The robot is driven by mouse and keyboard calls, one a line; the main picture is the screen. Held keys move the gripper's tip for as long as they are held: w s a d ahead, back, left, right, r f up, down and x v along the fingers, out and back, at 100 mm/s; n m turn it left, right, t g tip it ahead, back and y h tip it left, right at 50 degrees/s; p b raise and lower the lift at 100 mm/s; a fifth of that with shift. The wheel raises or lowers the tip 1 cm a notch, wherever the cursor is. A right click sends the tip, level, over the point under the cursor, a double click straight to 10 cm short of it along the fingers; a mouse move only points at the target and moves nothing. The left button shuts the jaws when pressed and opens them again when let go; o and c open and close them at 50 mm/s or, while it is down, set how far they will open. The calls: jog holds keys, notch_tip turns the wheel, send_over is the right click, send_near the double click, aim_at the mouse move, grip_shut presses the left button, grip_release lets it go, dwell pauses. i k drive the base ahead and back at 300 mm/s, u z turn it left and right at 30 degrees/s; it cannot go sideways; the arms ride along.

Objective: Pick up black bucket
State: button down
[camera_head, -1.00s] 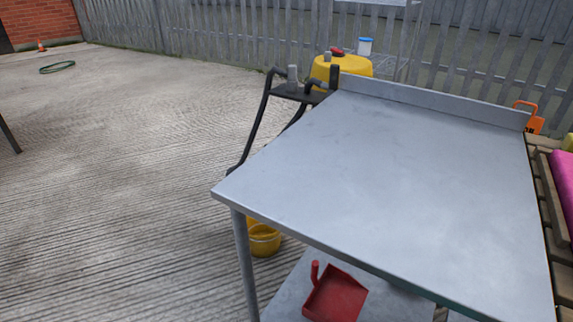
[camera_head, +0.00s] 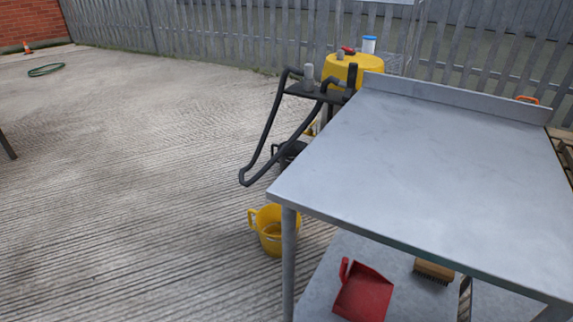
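A dark, rounded object with a thin dark handle (camera_head: 287,152), which looks like the black bucket, stands on the ground behind the black tubular frame, left of the metal table. The frame and table partly hide it, so I cannot be sure what it is. A yellow bucket (camera_head: 268,232) stands on the concrete nearer to me, beside the table's front left leg. My gripper is not in view.
The metal table (camera_head: 420,160) fills the right side. Its lower shelf holds a red dustpan (camera_head: 362,295) and a brush (camera_head: 434,270). A black tubular frame (camera_head: 262,140) juts out left of it. Open concrete lies to the left; a fence (camera_head: 220,35) runs behind.

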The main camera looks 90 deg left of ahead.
aim_at(297, 148)
jog(key=z, duration=0.45)
jog(key=k, duration=0.25)
jog(key=u, duration=2.45)
jog(key=k, duration=0.25)
jog(key=u, duration=2.25)
